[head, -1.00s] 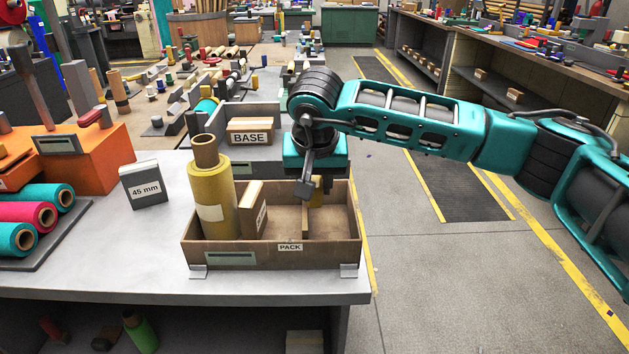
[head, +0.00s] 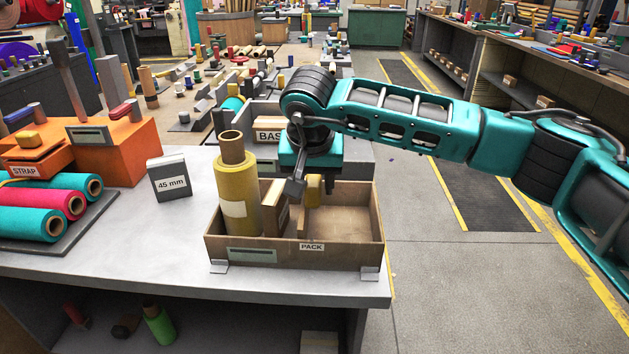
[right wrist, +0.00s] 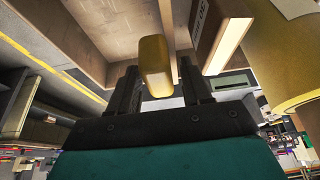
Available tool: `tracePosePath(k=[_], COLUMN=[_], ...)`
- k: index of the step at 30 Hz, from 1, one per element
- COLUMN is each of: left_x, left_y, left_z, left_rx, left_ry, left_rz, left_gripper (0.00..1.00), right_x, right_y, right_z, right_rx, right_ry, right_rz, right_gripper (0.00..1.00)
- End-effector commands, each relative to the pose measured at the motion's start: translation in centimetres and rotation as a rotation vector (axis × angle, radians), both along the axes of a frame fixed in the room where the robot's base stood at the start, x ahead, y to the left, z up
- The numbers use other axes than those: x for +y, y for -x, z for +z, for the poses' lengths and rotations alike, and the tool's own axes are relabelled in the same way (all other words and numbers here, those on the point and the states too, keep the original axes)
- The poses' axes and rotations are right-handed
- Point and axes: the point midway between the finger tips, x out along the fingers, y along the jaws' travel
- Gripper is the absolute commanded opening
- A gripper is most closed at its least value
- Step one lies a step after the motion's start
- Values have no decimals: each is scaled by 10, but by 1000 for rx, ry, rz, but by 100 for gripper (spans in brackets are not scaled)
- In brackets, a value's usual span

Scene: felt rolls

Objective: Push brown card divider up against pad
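The brown card divider (right wrist: 167,22) stands upright in the tray and shows as a thin edge in the right wrist view. In the head view it is mostly hidden by my right gripper (head: 304,190). The pad, a brown block with a white label (head: 272,206), stands left of it, beside the yellow roll. It also shows in the right wrist view (right wrist: 222,30), with a narrow gap between it and the divider. My left gripper is not in view.
The brown PACK tray (head: 345,252) stands at the bench's right front edge. A tall yellow roll (head: 238,195) fills its left end; its right part is empty. The BASE box stands behind. A grey 45 mm block (head: 170,180) and coloured rolls (head: 50,205) lie left.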

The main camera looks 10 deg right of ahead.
Motion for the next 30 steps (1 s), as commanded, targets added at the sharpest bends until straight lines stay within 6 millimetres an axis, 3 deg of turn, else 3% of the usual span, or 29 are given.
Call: tracePosePath(k=[8, 13, 24, 30], left_x=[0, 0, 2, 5], left_y=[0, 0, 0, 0], left_z=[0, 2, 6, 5], left_rx=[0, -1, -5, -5], left_ry=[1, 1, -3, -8], left_rz=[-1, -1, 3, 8], left_gripper=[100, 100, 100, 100], right_x=[0, 1, 9, 13], right_y=[1, 4, 32, 44], right_z=[-1, 11, 83, 110], right_rx=[3, 0, -3, 0], right_ry=[2, 0, 1, 0], right_rz=[0, 2, 2, 1], right_gripper=[55, 55, 55, 55])
